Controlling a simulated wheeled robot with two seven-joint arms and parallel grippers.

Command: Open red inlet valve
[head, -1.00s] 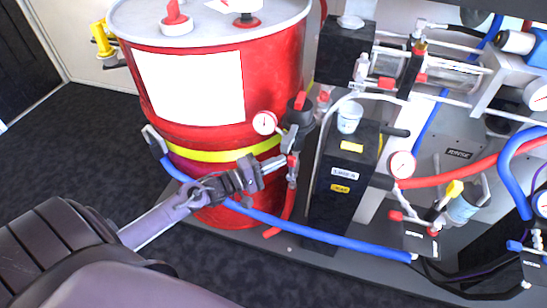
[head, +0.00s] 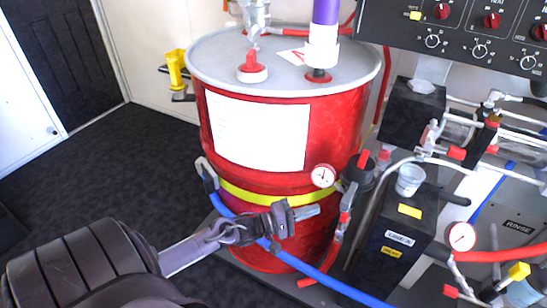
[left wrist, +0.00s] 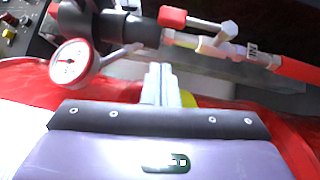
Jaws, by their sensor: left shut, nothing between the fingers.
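A valve with a red lever handle (head: 345,217) sits on the line beside the red drum (head: 335,120), below a black fitting and above a red hose. In the left wrist view the red handle (left wrist: 172,17) shows near the top, with a metal stem on a pale valve body. My left gripper (head: 316,210) is shut and empty, in front of the drum and left of the valve, with a visible gap. In the left wrist view its closed fingertips (left wrist: 160,75) point up, below the valve body. My right gripper is not in view.
A pressure gauge (head: 323,176) and black fitting (head: 358,182) are close above the gripper. A blue hose (head: 325,283) runs below it. A black box with a cup (head: 410,179) stands right of the valve. Open dark floor lies left.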

